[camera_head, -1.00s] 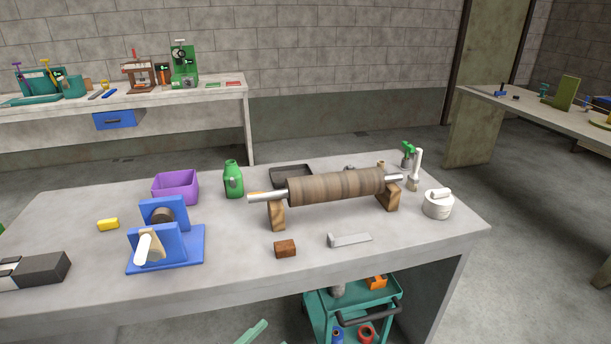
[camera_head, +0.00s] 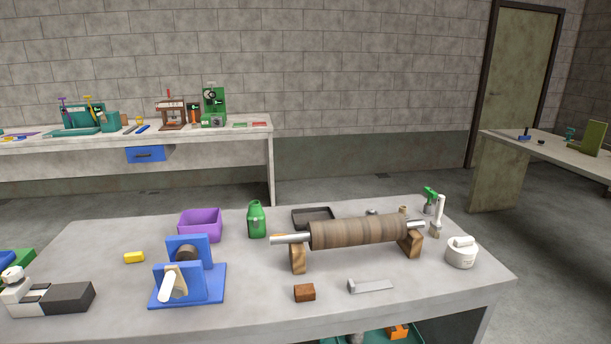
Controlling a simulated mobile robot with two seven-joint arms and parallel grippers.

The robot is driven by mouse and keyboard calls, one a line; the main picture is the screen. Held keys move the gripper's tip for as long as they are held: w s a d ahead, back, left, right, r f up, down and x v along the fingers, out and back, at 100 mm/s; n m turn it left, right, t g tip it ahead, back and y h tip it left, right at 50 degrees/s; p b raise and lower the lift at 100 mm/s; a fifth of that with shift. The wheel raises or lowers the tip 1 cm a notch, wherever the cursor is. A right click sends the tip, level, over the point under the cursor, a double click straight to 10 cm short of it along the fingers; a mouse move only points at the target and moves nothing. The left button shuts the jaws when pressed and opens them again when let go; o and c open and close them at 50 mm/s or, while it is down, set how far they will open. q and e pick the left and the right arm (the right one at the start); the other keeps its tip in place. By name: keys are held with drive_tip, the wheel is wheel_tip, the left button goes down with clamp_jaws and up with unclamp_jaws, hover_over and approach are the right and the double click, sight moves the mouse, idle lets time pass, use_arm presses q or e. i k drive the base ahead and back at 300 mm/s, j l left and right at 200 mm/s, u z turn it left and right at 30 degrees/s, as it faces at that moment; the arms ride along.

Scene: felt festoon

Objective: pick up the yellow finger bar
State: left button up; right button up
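A small yellow block (camera_head: 134,257) lies on the left part of the near table (camera_head: 250,315), left of a blue stand. It is the only plainly yellow bar-like thing on this table; I cannot tell for sure that it is the finger bar. On the far bench (camera_head: 215,133) a tool with a yellow top (camera_head: 88,100) stands in a teal holder, too small to make out. Neither of my grippers is in view.
Around the yellow block stand the blue stand (camera_head: 215,285), a purple bin (camera_head: 200,224) and a dark block (camera_head: 68,298). A green bottle (camera_head: 256,219), a brown roller (camera_head: 355,231) on wooden supports and a white pot (camera_head: 461,252) are further right.

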sight(136, 257)
drive_tip(key=u, duration=1.25)
drive_tip(key=i+j+z, duration=0.1)
drive_tip(key=i+z, duration=0.4)
